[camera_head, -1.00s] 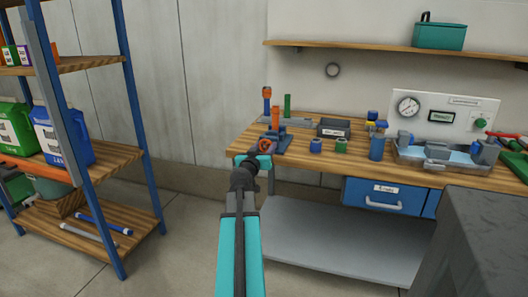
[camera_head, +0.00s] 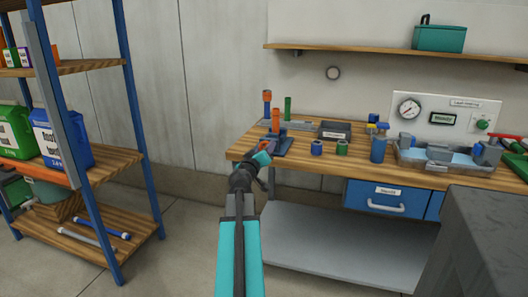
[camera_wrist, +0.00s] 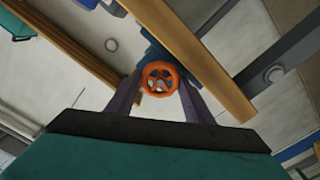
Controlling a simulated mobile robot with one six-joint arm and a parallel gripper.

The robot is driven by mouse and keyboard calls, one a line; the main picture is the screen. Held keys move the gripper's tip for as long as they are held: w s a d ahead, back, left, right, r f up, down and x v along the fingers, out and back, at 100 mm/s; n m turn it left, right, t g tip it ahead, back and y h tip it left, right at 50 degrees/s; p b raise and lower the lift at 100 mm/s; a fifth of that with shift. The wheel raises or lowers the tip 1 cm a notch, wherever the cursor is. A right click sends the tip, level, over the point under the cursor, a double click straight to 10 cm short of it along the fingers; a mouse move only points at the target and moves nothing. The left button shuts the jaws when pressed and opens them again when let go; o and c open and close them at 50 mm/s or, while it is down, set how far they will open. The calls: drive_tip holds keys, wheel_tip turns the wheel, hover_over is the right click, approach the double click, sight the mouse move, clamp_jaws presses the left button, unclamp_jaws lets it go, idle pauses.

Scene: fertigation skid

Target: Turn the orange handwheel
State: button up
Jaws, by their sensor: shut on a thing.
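The orange handwheel (camera_wrist: 160,77) is a small spoked wheel on a blue valve body at the bench's front edge. In the wrist view it sits between the two dark fingers of my gripper (camera_wrist: 161,84), which are shut on its rim. In the head view my gripper (camera_head: 262,158) reaches the bench's front left corner, and the handwheel is mostly hidden there. The blue valve body (camera_head: 284,146) shows just behind it. My wrist is rolled, so the wrist view is tilted.
The wooden bench (camera_head: 330,165) carries a grey tray (camera_head: 335,130), blue and green fittings and a basin (camera_head: 445,158). A pressure gauge (camera_head: 409,109) is on the back panel. A shelf rack (camera_head: 98,175) stands left. A dark grey block (camera_head: 490,240) stands at front right.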

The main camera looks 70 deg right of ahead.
drive_tip(key=shift+r, duration=0.1)
drive_tip(key=o, duration=1)
drive_tip(key=shift+o, duration=0.2)
drive_tip(key=shift+a, duration=0.1)
drive_tip(key=a+b, duration=0.3)
drive_tip(key=a, duration=0.5)
drive_tip(key=shift+s+f+b, duration=0.25)
drive_tip(key=shift+b, duration=0.1)
drive_tip(key=shift+a+b, duration=0.1)
drive_tip(key=shift+b, duration=0.2)
drive_tip(key=b, duration=0.4)
drive_tip(key=shift+a+r, duration=0.1)
drive_tip(key=shift+a, duration=0.2)
